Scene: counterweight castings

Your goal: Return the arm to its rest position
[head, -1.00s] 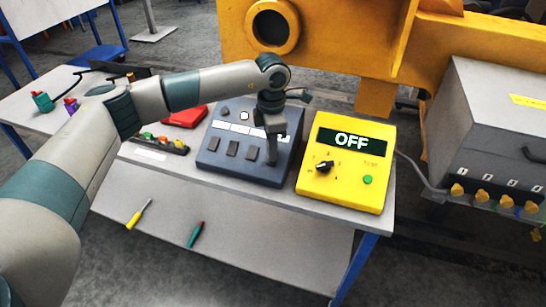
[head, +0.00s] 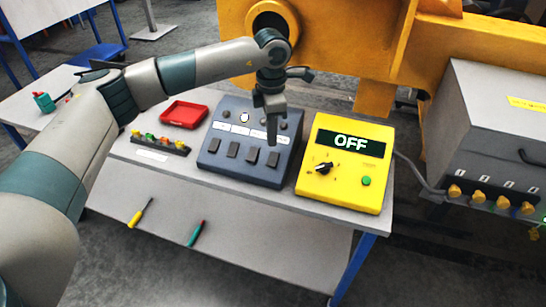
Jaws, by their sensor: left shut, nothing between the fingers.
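My left arm comes in from the left and reaches over the table. My left gripper (head: 271,138) points down, shut and empty, in front of the upper right part of the dark blue switch box (head: 213,163). I cannot tell whether its tip touches the box; it seems to be above it. The box has a row of dark rocker switches and white labels. To its right stands a yellow box (head: 318,195) with a display reading OFF, a black knob (head: 324,169) and a green button (head: 366,181). My right gripper is not in view.
A red tray (head: 183,114) and a strip with coloured pieces (head: 160,143) lie left of the switch box. Two screwdriver-like tools, yellow (head: 136,218) and teal (head: 195,234), lie on the lower shelf. Yellow machinery (head: 350,40) stands behind, a grey cabinet (head: 500,130) at right.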

